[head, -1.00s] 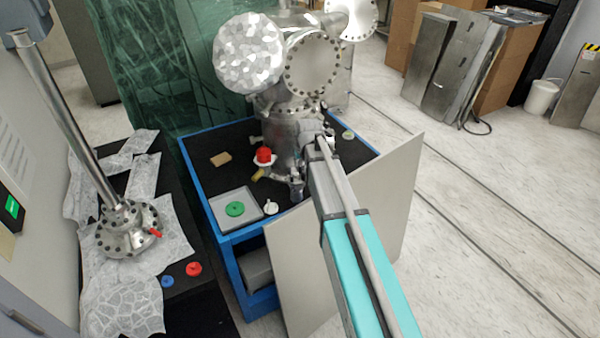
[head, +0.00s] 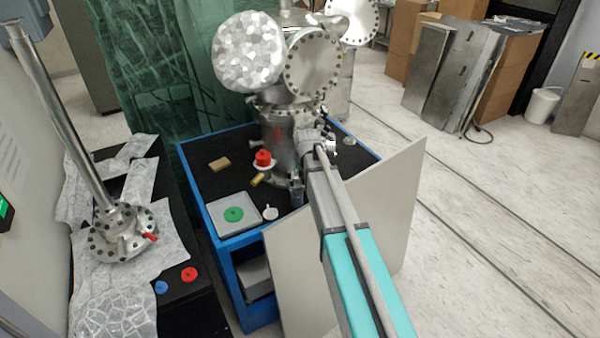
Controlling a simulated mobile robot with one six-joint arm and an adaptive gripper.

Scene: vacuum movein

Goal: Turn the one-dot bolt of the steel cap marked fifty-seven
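A steel vacuum chamber (head: 281,140) stands upright on the blue-framed bench. Round bolted steel caps show on it: one faces forward (head: 313,62), and another is at the top right (head: 354,14). No number fifty-seven or dot mark can be read, so I cannot tell which cap or bolt is the named one.
The black bench top (head: 208,180) holds a grey tray (head: 250,222) with a green disc (head: 233,214), a red knob (head: 263,158) and a tan block (head: 220,163). A grey panel (head: 300,290) leans at the front. Foil (head: 248,52) covers a port. Open floor lies right.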

